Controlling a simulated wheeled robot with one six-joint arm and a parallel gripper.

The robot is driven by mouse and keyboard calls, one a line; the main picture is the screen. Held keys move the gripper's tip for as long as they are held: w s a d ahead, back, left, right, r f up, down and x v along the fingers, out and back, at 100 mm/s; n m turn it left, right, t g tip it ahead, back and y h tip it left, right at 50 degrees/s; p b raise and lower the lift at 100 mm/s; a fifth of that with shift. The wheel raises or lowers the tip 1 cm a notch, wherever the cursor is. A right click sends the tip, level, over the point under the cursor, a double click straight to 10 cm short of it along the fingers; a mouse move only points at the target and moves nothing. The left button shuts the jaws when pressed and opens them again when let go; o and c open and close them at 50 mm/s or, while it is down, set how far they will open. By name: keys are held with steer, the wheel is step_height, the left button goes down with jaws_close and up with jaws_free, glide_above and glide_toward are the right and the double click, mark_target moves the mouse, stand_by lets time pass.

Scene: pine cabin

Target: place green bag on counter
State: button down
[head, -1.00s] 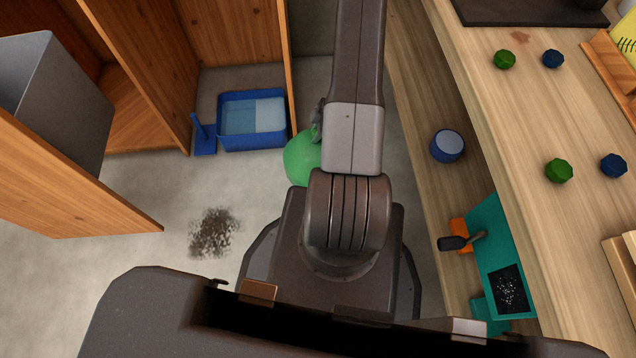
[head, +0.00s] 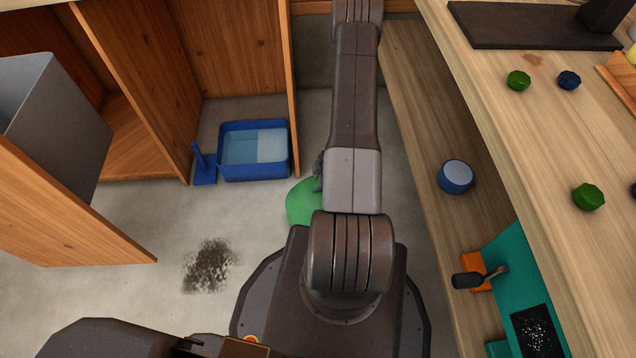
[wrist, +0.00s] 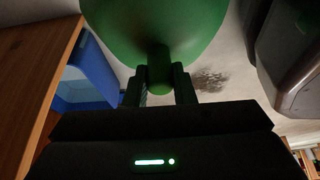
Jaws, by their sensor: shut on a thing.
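The green bag (head: 303,203) is rounded and hangs off the floor beside my arm in the head view, partly hidden behind it. In the wrist view the bag (wrist: 155,25) fills the top middle, and its narrow neck sits between the two fingers of my gripper (wrist: 159,82). My gripper is shut on that neck. In the head view the gripper is mostly hidden by my arm. The wooden counter (head: 510,130) runs along the right side of the head view, apart from the bag.
A blue tub (head: 285,165) stands on the floor by an open wooden cabinet, with a grey bin (head: 55,120) at left. A dirt patch (head: 210,265) marks the floor. The counter holds green and blue knobs (head: 518,80) and a dark board (head: 500,28). A blue cup (head: 455,176) sits on the lower shelf.

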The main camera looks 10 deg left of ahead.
steer(key=c, duration=1.6)
jaws_free()
steer(key=shift+f, duration=0.15)
steer(key=shift+c, duration=0.2)
steer(key=o, duration=0.4)
steer(key=shift+o, duration=0.2)
steer(key=p+v, duration=0.6)
steer(key=v, duration=0.6)
steer(key=shift+r, duration=0.2)
